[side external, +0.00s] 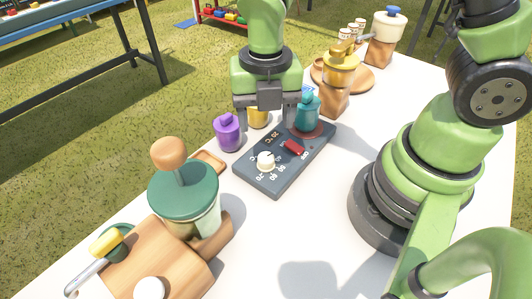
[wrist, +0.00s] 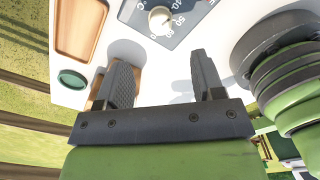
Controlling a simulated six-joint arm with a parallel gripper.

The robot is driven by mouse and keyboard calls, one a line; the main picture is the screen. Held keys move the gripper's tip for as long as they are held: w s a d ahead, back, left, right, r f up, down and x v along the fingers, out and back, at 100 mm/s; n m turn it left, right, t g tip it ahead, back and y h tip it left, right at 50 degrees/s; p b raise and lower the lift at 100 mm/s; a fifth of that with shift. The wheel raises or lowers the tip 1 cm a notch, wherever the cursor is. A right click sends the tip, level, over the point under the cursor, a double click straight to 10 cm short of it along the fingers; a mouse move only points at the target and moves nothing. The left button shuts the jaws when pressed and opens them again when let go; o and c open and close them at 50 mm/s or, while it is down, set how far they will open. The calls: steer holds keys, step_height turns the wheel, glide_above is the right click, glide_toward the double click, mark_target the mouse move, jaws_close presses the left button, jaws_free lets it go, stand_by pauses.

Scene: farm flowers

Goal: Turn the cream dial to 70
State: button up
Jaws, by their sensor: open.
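The cream dial (side external: 266,160) sits on a dark grey control panel (side external: 255,182) in the side view, ringed by white numbers. The dial also shows at the top of the wrist view (wrist: 160,20), with 50 and 60 printed beside it; its exact setting is too small to read. My gripper (side external: 265,118) is open and empty. It hangs behind the dial, over the panel's far left side, and is apart from the dial. In the wrist view my two fingers (wrist: 162,62) stand wide apart, below the dial in the picture.
The panel has a red switch (side external: 293,147) and a teal pot (side external: 306,112) on its far end. A purple canister (side external: 228,133) and a yellow one (side external: 258,117) stand close to my fingers. A green-lidded jar (side external: 184,190) stands nearer the camera. The white table is clear right of the panel.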

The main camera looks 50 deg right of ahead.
mark_target(266, 157)
step_height(266, 157, down, 10)
steer(key=shift+r, duration=0.2)
stand_by(0.3)
steer(key=c, duration=0.9)
